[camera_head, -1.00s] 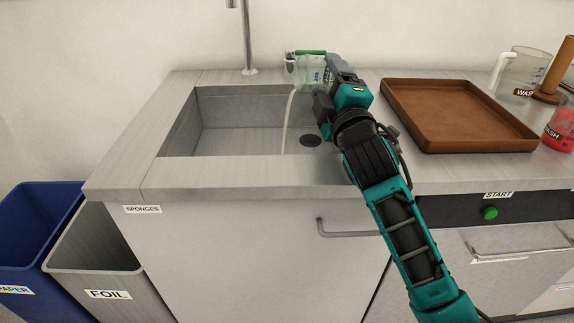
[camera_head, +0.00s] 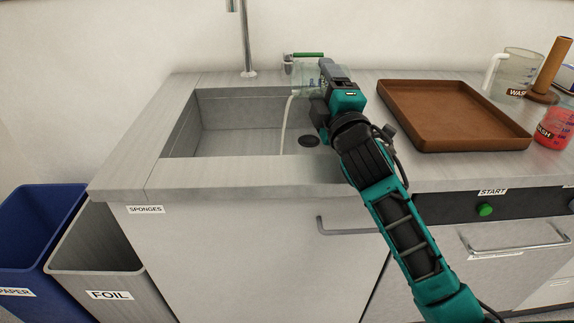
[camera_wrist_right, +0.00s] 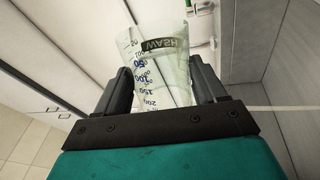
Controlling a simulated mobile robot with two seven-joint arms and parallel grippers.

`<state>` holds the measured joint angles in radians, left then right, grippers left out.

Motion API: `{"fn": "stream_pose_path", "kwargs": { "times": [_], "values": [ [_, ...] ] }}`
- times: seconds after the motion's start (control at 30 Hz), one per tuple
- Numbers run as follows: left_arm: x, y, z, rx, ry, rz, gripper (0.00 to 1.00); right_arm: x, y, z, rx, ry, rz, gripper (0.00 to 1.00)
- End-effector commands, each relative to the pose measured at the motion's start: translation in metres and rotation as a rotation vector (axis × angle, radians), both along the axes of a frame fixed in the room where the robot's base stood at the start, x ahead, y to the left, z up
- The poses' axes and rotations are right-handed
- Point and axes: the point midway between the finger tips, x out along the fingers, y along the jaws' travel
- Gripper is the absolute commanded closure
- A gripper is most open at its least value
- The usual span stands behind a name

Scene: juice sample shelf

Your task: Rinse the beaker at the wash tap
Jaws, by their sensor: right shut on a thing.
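My right gripper (camera_head: 322,78) is shut on a clear beaker (camera_head: 309,78) over the back right edge of the sink (camera_head: 225,142). In the right wrist view the beaker (camera_wrist_right: 160,62) sits between both fingers, with a WASH label and blue graduations; its label reads upside down. A tall metal tap pipe (camera_head: 247,40) rises behind the sink. A small fitting with a green bar (camera_head: 308,55) stands behind the beaker. A thin pale stream (camera_head: 287,120) curves down into the sink from near the beaker; its source is unclear. My left gripper is not in view.
A brown tray (camera_head: 470,139) lies on the counter right of the sink. Blue (camera_head: 38,225) and grey FOIL (camera_head: 100,265) bins stand on the left.

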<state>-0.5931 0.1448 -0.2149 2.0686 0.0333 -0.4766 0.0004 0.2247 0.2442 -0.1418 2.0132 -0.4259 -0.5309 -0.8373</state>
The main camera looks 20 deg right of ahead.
Motion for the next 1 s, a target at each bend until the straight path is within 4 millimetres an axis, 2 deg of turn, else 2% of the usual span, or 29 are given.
{"fn": "stream_pose_path", "kwargs": {
  "times": [1.0],
  "values": [
    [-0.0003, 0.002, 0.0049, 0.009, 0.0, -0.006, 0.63, 0.0082, -0.0066, -0.0036, -0.092, 0.004, 0.0, 0.73]
  ]
}}
